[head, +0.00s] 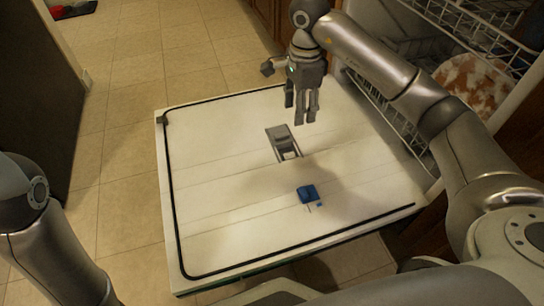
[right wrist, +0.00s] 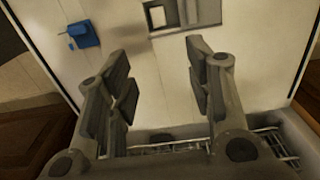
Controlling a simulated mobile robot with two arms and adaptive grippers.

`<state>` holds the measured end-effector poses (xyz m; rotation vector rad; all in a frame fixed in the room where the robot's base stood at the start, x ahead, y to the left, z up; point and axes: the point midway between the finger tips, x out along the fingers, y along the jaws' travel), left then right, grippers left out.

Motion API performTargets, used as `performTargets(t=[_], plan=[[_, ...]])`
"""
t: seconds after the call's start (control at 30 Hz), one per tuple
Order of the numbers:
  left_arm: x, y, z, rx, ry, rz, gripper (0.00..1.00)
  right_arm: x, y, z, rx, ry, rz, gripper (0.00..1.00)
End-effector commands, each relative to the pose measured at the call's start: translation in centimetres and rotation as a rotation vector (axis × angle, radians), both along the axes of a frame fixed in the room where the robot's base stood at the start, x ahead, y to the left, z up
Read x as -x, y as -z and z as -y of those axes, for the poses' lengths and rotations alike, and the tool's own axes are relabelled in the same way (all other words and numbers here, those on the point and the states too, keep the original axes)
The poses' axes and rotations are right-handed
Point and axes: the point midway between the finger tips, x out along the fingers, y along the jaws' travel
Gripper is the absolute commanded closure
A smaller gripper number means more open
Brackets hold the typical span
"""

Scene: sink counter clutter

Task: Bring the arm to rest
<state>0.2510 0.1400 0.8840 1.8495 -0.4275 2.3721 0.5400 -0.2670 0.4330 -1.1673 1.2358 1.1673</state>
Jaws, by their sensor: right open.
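My right gripper (head: 301,112) hangs above the open dishwasher door (head: 225,215) in the head view, its fingers pointing down. In the right wrist view the right gripper (right wrist: 160,85) has its fingers apart with nothing between them. My left arm enters at the lower left of the head view, but its gripper is out of the picture.
A blue object (head: 307,193) lies on the door and also shows in the right wrist view (right wrist: 83,35). A grey detergent compartment (head: 284,143) is set in the door. Dishwasher racks (head: 470,30) stand at the upper right. Tiled floor (head: 120,130) is clear at left.

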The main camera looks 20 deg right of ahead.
Motion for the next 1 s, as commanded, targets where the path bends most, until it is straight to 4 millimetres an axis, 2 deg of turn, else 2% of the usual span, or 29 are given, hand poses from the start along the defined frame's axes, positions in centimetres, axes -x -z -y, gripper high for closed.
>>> performTargets(t=[0.1, 0.23, 0.77, 0.87, 0.97, 1.0], plan=[[0.0, 0.0, 0.0, 0.000, 0.000, 0.000, 0.60, -0.1, -1.7, 0.0, 0.000, 0.000, 0.002, 0.52], [0.0, 0.0, 0.0, 0.000, 0.000, 0.000, 0.60, 0.0, -2.5, 0.0, 0.000, 0.000, 0.001, 0.52], [-0.1, 0.0, 0.0, 0.000, 0.000, -0.002, 0.60, 0.2, -2.5, -0.5, -0.012, -0.006, -0.006, 0.52], [-0.4, -0.1, 0.0, 0.001, 0.001, -0.015, 0.60, 1.1, -1.8, -2.7, -0.073, -0.031, -0.033, 0.52], [-1.1, 0.0, -0.1, 0.002, 0.001, -0.038, 0.60, 3.2, -0.9, -6.8, -0.195, -0.070, -0.089, 0.52], [-1.4, 0.0, -0.1, 0.002, 0.002, -0.050, 0.60, 4.5, -0.7, -8.8, -0.260, -0.087, -0.121, 0.52]])
